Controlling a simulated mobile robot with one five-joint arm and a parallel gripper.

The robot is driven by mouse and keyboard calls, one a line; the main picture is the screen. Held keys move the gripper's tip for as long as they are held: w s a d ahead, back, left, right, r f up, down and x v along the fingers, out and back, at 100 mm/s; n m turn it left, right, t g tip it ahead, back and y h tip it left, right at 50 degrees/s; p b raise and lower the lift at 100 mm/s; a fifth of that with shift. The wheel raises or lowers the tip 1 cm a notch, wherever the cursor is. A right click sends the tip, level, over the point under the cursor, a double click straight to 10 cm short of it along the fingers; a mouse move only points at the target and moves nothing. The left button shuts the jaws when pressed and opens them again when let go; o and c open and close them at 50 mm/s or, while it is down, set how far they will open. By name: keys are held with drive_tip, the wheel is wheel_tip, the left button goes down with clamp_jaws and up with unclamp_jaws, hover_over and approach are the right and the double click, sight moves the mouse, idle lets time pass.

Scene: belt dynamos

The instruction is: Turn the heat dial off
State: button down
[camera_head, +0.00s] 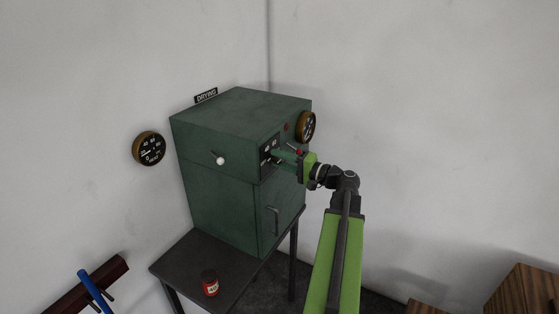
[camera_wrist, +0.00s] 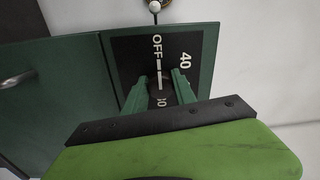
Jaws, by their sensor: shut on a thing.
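The green oven cabinet (camera_head: 220,120) stands on a dark table, and a black dial plate (camera_head: 266,147) is on its right-hand face. The wrist view shows the plate (camera_wrist: 127,58) close up, with OFF, 40 and a partly hidden number printed on it. The heat dial (camera_wrist: 160,76) sits between the two green fingers of my gripper (camera_wrist: 160,88), which is shut on it. A white line at the dial lies in line with the OFF mark. In the head view my gripper (camera_head: 279,156) reaches the plate from the right, and the dial is largely hidden.
Round gauges are on the wall (camera_head: 149,148) and on the cabinet side (camera_head: 306,127). A red jar (camera_head: 210,284) stands on the table (camera_head: 190,262). Wooden boxes (camera_head: 522,290) are at lower right.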

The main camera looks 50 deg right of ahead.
idle(0.4)
drive_tip(key=c, duration=1)
unclamp_jaws()
drive_tip(key=v, duration=1.7)
drive_tip(key=shift+s+r, duration=0.1)
drive_tip(key=shift+s, duration=0.15)
